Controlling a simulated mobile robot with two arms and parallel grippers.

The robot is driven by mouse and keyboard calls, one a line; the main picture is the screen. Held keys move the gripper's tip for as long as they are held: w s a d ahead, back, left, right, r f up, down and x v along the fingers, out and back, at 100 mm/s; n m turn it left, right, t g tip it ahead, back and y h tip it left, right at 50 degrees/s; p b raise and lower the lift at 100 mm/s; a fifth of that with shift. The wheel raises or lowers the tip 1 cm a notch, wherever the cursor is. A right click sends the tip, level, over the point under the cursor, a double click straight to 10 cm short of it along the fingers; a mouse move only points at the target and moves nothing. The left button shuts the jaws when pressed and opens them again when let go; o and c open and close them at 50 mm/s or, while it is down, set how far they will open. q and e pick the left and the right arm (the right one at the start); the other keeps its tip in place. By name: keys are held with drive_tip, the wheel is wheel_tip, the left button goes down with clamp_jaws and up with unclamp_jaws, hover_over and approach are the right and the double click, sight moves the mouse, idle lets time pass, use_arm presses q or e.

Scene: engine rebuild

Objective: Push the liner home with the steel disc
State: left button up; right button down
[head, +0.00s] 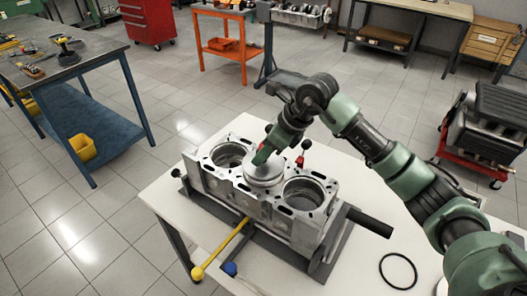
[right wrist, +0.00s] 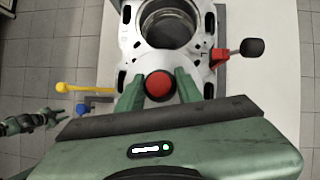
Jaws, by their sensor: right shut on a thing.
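The engine block (head: 230,187) stands on the white table with its bores facing up. A round steel disc (head: 264,183) sits over the middle bore. My right gripper (head: 262,157) is above the disc, shut on its red knob (right wrist: 159,86); in the right wrist view a finger is on each side of the knob. The liner is not clearly seen; I cannot tell whether the pale rim under the disc is part of it. My left gripper (right wrist: 58,116) seems to show small at the left of the right wrist view; its jaws are too small to read.
A yellow-handled lever (head: 220,251) and a blue knob (head: 230,268) project from the block's near side. A red clamp with a black knob (right wrist: 250,47) is beside the block. A black ring (head: 398,271) lies on the white table (head: 345,262), which has bare room around it.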

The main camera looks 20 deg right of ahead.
drive_tip(key=c, duration=0.9)
unclamp_jaws()
drive_tip(key=shift+o, duration=0.2)
drive_tip(key=shift+s+d+r, duration=0.1)
drive_tip(key=shift+d+r, duration=0.1)
drive_tip(key=shift+r, duration=0.05)
drive_tip(key=b+v, duration=0.2)
drive_tip(key=v, duration=0.5)
drive_tip(key=shift+r, duration=0.2)
